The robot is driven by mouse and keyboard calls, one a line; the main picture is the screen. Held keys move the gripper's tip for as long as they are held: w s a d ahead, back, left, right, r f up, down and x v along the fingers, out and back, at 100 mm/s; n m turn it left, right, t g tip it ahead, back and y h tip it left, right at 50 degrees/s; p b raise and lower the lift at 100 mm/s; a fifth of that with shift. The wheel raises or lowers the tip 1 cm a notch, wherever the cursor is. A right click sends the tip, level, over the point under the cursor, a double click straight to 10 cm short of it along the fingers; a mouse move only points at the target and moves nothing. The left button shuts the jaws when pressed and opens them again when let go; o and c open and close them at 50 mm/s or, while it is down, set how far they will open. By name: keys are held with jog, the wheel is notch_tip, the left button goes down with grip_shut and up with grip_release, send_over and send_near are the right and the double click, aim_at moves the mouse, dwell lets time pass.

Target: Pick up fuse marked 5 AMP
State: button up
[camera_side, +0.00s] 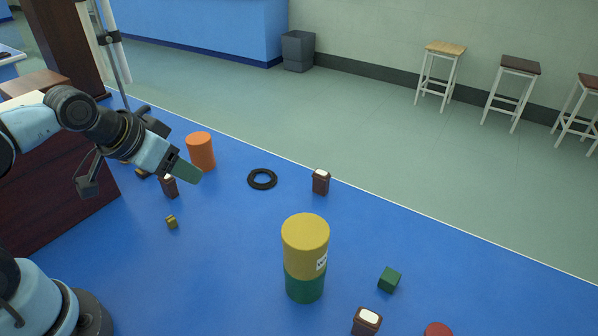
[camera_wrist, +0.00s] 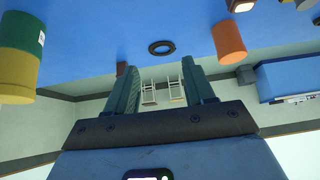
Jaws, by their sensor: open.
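Several dark brown blocks with pale tops look like fuses; no marking on them is readable, so I cannot tell which is 5 AMP. In the side view one (camera_side: 320,182) stands near the table's far edge, another (camera_side: 366,321) is at the bottom edge, and a third (camera_side: 169,187) is beside my gripper (camera_side: 186,171), partly hidden by it. In the wrist view a pale-topped one (camera_wrist: 241,5) is at the top edge, and a brown block (camera_wrist: 122,68) shows beside the left finger. My gripper (camera_wrist: 162,82) is open and empty, above the table.
On the blue table (camera_side: 230,235) stand an orange cylinder (camera_side: 201,151), a black ring (camera_side: 262,179), and a yellow-over-green cylinder (camera_side: 305,255). A green cube (camera_side: 389,279), a red disc (camera_side: 438,329) and a small brass-coloured block (camera_side: 172,222) also lie there. The table is clear between them.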

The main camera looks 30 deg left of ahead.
jog(key=m, duration=0.2)
jog(key=m+g+y, duration=0.7)
jog(key=m+y, duration=0.5)
jog(key=m, duration=0.4)
send_near(167, 177)
jog(key=x, duration=0.5)
jog(key=shift+w+a, duration=0.15)
jog(key=shift+a, duration=0.2)
jog(key=shift+x, duration=2.55)
jog(key=shift+f, duration=0.1)
grip_shut()
